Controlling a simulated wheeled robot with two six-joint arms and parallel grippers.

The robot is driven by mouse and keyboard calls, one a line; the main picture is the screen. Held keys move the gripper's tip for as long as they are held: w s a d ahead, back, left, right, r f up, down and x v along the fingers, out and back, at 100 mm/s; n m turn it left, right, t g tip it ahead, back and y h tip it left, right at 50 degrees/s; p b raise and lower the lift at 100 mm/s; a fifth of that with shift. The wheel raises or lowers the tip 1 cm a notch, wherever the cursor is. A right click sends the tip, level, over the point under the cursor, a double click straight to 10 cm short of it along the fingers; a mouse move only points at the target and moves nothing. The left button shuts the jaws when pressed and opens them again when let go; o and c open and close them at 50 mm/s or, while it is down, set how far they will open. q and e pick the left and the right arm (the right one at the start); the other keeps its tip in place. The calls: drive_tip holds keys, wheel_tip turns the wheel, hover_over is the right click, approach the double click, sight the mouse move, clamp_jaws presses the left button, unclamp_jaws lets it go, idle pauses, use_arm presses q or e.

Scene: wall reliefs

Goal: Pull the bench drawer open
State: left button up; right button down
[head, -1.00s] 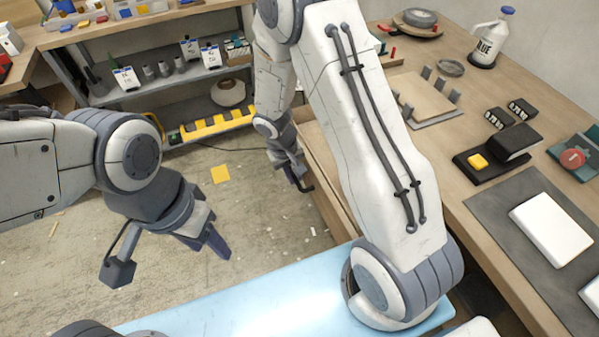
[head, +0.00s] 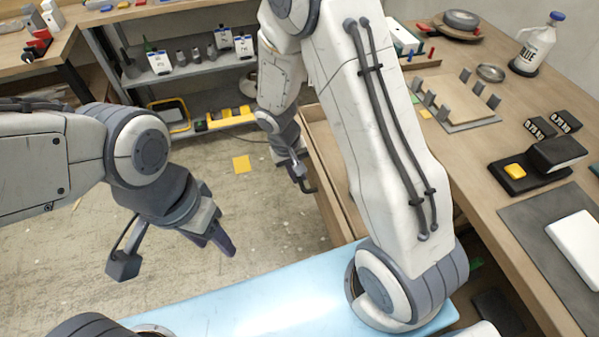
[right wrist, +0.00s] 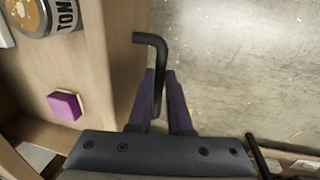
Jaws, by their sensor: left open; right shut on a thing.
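The wooden bench drawer (head: 330,190) stands out from the left side of the bench (head: 460,165), part hidden behind my right arm. In the right wrist view I look into the open drawer (right wrist: 105,75); a labelled can (right wrist: 45,15) and a small purple block (right wrist: 66,104) are inside. The black bent handle (right wrist: 150,39) is on the drawer's outer face. My right gripper (right wrist: 160,76) is shut on this handle; in the head view the right gripper (head: 302,184) is small at the drawer's front. My left gripper (head: 222,246) is open and empty over the floor.
The bench top holds a black device with a yellow button (head: 514,172), a wooden board with grey posts (head: 465,108) and a white bottle (head: 538,48). A grey shelf (head: 190,72) stands at the back. Floor (head: 270,215) left of the drawer looks clear.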

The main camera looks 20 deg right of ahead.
drive_tip(key=c, duration=0.8)
unclamp_jaws()
drive_tip(key=shift+a, duration=0.1)
drive_tip(key=shift+c, duration=0.2)
wheel_tip(320, 180, up, 10)
drive_tip(key=a+p, duration=0.1)
drive_tip(key=a, duration=0.1)
drive_tip(key=shift+r, duration=0.15)
